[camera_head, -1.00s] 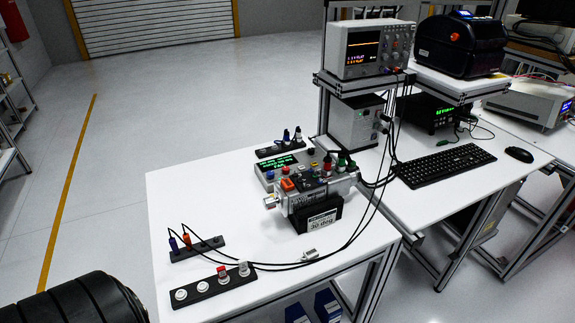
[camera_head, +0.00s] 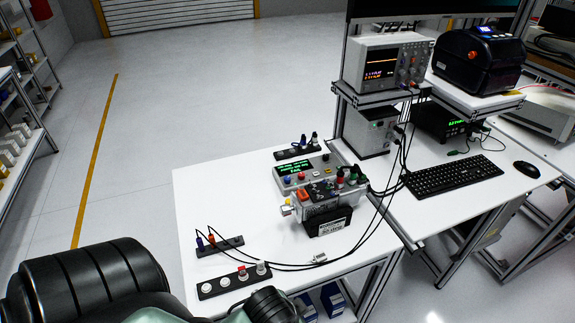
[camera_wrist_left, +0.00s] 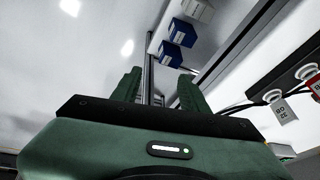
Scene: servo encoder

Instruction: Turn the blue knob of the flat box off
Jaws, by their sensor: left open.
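The flat box (camera_head: 322,164) is a low grey case with a green-lit display, lying on the white table behind a motor-like device. Its small blue knob (camera_head: 287,180) is at the front left, below the display; its exact setting is too small to read. In the left wrist view my left gripper (camera_wrist_left: 158,92) has two green fingers standing apart with nothing between them. In the head view my left arm comes in along the bottom edge, and its fingers cannot be made out there. The arm is well in front of the flat box. My right gripper is not in view.
The motor-like device (camera_head: 325,205) stands directly in front of the flat box. A black strip with plugs (camera_head: 232,284) lies at the table's front, a smaller one (camera_head: 220,246) behind it. Black cables cross the table. A keyboard (camera_head: 453,174) is on the right.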

